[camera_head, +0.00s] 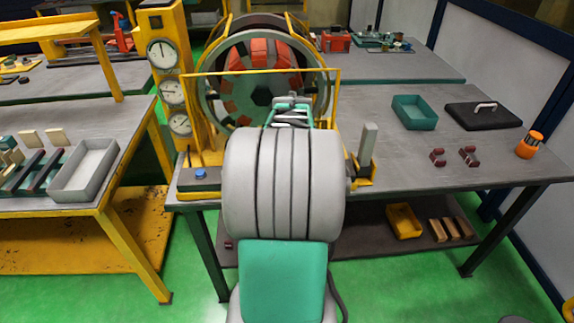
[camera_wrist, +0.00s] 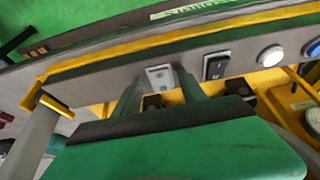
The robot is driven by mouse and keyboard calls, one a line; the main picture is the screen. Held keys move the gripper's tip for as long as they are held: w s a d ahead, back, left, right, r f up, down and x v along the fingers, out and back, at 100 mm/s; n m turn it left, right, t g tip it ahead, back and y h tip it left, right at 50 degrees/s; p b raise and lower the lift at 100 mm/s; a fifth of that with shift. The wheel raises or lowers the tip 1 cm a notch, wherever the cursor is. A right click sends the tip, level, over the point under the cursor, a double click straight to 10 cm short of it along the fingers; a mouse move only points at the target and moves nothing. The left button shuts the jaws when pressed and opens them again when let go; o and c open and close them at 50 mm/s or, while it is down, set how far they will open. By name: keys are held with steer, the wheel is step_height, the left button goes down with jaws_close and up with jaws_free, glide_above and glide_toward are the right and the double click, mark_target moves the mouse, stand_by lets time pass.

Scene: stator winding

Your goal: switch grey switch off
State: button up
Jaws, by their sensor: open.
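The grey switch (camera_wrist: 160,78) is a small pale rectangular rocker on the front face of a grey control panel (camera_wrist: 105,84) in the wrist view. Its on or off position is too small to tell. My gripper (camera_wrist: 158,88) has two green fingers set apart, one on each side of the switch in the picture. Nothing is held between them, and contact with the panel cannot be told. In the head view my arm hides the switch and most of the gripper.
Right of the grey switch in the wrist view are a black switch (camera_wrist: 216,66), a white round button (camera_wrist: 271,55) and a blue button (camera_wrist: 314,49). An upright grey lever (camera_head: 367,145) stands right of my arm. The winding wheel (camera_head: 262,80) in a yellow frame is behind.

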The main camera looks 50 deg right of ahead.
steer(key=shift+f, duration=0.1)
jaws_close()
stand_by(0.5)
